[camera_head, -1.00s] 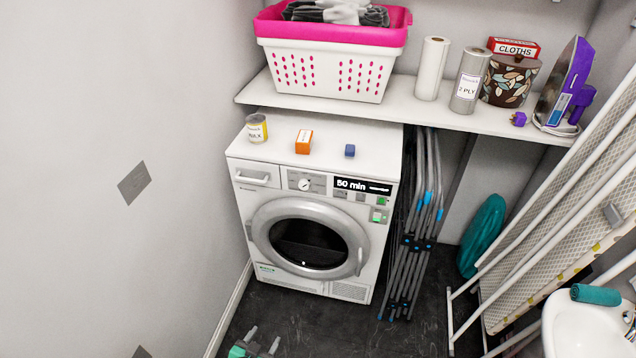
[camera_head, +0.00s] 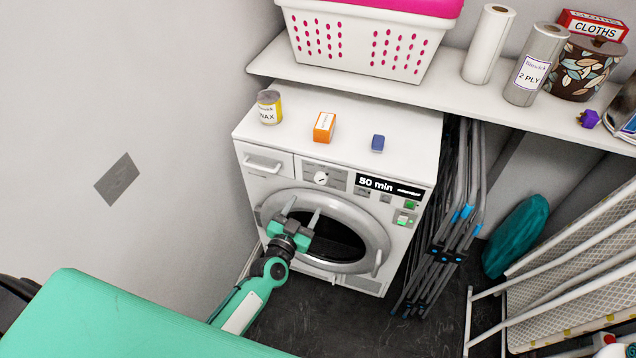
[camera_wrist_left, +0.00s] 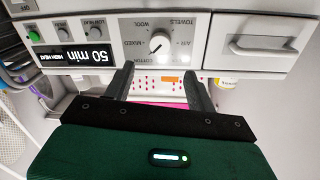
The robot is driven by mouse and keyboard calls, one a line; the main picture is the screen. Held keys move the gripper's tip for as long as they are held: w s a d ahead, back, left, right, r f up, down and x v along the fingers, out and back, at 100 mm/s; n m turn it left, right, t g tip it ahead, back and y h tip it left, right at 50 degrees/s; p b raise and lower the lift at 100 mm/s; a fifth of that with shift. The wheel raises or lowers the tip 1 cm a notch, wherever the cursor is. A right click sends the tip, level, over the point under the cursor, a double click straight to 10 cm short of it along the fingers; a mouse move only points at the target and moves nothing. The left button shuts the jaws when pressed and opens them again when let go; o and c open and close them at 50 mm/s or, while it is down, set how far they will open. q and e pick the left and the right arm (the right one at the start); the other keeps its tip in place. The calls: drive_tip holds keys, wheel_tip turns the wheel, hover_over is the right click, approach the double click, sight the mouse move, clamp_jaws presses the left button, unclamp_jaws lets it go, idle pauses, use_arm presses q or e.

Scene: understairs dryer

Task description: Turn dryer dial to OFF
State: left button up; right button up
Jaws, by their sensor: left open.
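The white dryer (camera_head: 262,207) stands under a shelf. Its dial (camera_head: 320,178) is a small white knob on the grey panel at the upper front, left of the display (camera_head: 389,187) that reads "50 min". The left wrist view shows the dial (camera_wrist_left: 159,43) upside down, ringed by words such as COTTON, MIXED, WOOL and TOWELS. My left gripper (camera_head: 302,207) is open and empty in front of the dryer door, below the dial and apart from it. In the left wrist view its two fingers (camera_wrist_left: 160,83) point toward the panel, with the dial between and beyond them. My right gripper is not in view.
The shelf (camera_head: 380,90) overhangs behind. Folded grey racks (camera_head: 455,220) stand close on the right; a wall (camera_head: 150,100) is on the left.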

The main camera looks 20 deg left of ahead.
sight(320, 180)
use_arm(q)
drive_tip(key=w, duration=0.6)
drive_tip(key=w+d, duration=0.1)
drive_tip(key=w, duration=0.2)
drive_tip(key=shift+w+f, duration=0.1)
drive_tip(key=shift+w, duration=0.1)
drive_tip(key=c, duration=0.7)
drive_tip(key=shift+c, duration=1.4)
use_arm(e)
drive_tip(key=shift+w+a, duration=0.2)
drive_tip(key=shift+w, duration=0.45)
